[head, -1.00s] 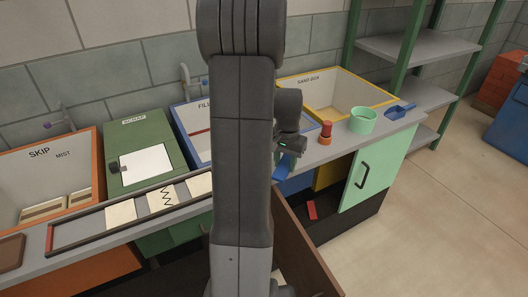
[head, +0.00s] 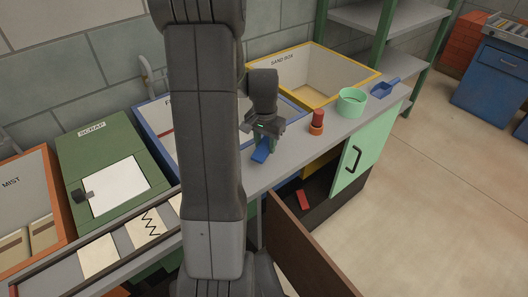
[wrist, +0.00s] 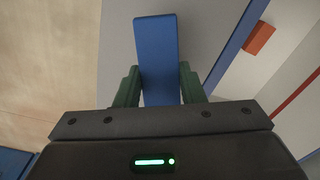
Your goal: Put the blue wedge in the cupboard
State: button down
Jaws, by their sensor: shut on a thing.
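The blue wedge (head: 262,152) is held in my gripper (head: 263,143), which hangs by the counter's front part, left of the red and orange stack. In the wrist view the wedge (wrist: 157,55) sticks out between the two green fingers of my gripper (wrist: 158,88), which are shut on it. The cupboard (head: 362,158) under the counter's right end has a mint-green front with a black handle. To the left of that front its dark inside shows, with a red piece (head: 303,199) lying in it. Part of the inside is hidden.
On the counter (head: 290,152) stand a red and orange stack (head: 317,121), a mint cup (head: 352,101) and a blue scoop (head: 384,88). A yellow-rimmed sand box (head: 345,74) is behind. A brown panel (head: 310,252) juts out in front.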

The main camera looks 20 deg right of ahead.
aim_at(265, 152)
jog(key=shift+f, duration=1.95)
jog(key=shift+f, duration=0.2)
jog(key=c, duration=0.9)
grip_release()
jog(key=shift+c, duration=0.2)
jog(key=shift+r, duration=0.1)
notch_tip(265, 152, up, 12)
jog(key=shift+s+a+r, duration=0.15)
